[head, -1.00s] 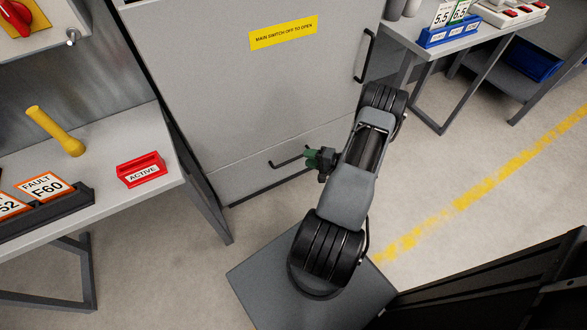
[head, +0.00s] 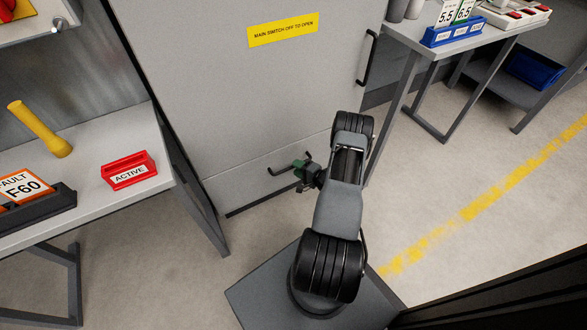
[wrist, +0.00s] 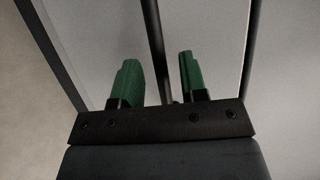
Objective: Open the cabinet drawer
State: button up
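The grey cabinet (head: 262,90) stands ahead in the head view, with its drawer (head: 238,187) at the bottom. The drawer front looks flush with the cabinet. The dark bar handle (head: 279,171) sits on the drawer front, partly hidden by my gripper (head: 301,169). In the wrist view, my gripper (wrist: 158,82) has its two green fingers apart, one on each side of the dark handle bar (wrist: 154,40). A clear gap shows between each finger and the bar. The bar's lower end is hidden behind the gripper's mount.
A workbench (head: 92,200) with a red ACTIVE holder (head: 129,170) and a yellow cylinder tool (head: 40,130) stands close at left. Another bench (head: 470,45) stands at right. A taller handle (head: 369,57) is on the cabinet door. Floor (head: 430,190) at right is clear.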

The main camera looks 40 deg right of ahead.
jog(key=shift+x, duration=1.3)
jog(key=shift+c, duration=0.3)
grip_shut()
